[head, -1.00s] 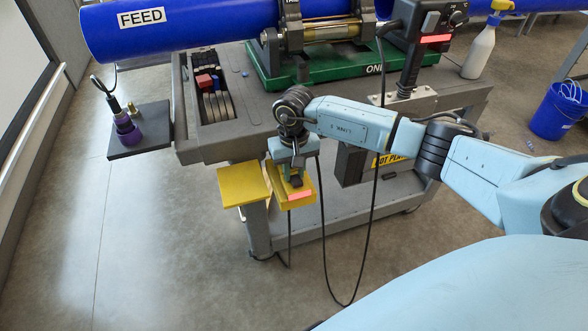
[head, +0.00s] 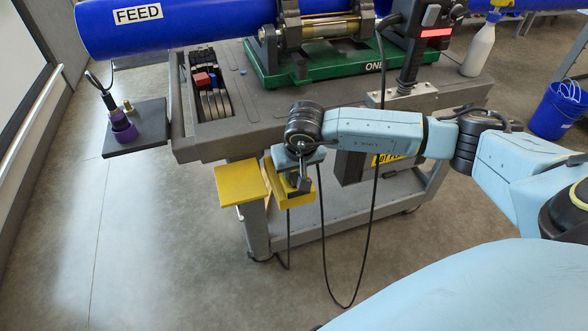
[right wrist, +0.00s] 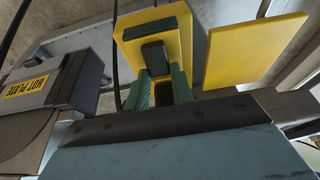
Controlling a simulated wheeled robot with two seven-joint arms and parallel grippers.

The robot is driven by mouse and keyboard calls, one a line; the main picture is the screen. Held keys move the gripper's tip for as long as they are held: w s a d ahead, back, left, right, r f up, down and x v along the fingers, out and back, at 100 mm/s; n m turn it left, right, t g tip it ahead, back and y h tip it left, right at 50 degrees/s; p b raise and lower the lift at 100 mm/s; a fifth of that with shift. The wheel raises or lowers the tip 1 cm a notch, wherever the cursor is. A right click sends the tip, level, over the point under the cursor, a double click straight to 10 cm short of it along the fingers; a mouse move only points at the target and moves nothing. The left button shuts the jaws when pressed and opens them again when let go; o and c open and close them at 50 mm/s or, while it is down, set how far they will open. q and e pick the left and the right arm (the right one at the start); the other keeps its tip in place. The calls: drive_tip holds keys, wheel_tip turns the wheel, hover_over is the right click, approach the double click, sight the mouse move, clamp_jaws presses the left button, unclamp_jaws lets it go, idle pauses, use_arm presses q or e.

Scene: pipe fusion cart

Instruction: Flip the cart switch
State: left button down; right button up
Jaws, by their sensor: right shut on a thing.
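The cart switch is a yellow box (head: 287,201) on the cart's front, with a yellow plate (head: 241,182) beside it. In the right wrist view the yellow box (right wrist: 128,28) carries a black switch lever (right wrist: 153,52). My right gripper (head: 301,172) reaches down onto the box from above. In the right wrist view its green fingers (right wrist: 160,88) are close together at the lever, and they are shut on it. The fingers and wrist hide part of the box front. No red strip shows on the box. My left gripper is not in view.
The grey cart (head: 225,135) bears a blue pipe (head: 200,20) in a green-based machine (head: 330,65). A control post (head: 415,50) shows a lit red strip. A black cable (head: 373,220) hangs below the arm. A side shelf (head: 140,140) sticks out left.

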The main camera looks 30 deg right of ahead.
drive_tip(key=o, duration=1)
drive_tip(key=shift+r, duration=0.3)
drive_tip(key=p+v, duration=0.1)
drive_tip(key=v, duration=0.5)
drive_tip(key=shift+r, duration=0.3)
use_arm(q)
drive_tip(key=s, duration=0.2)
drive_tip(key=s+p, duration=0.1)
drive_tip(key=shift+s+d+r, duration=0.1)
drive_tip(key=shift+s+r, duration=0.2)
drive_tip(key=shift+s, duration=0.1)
use_arm(e)
drive_tip(key=v, duration=0.6)
drive_tip(key=shift+s+r, duration=0.1)
drive_tip(key=shift+s, duration=0.05)
drive_tip(key=shift+a, duration=0.1)
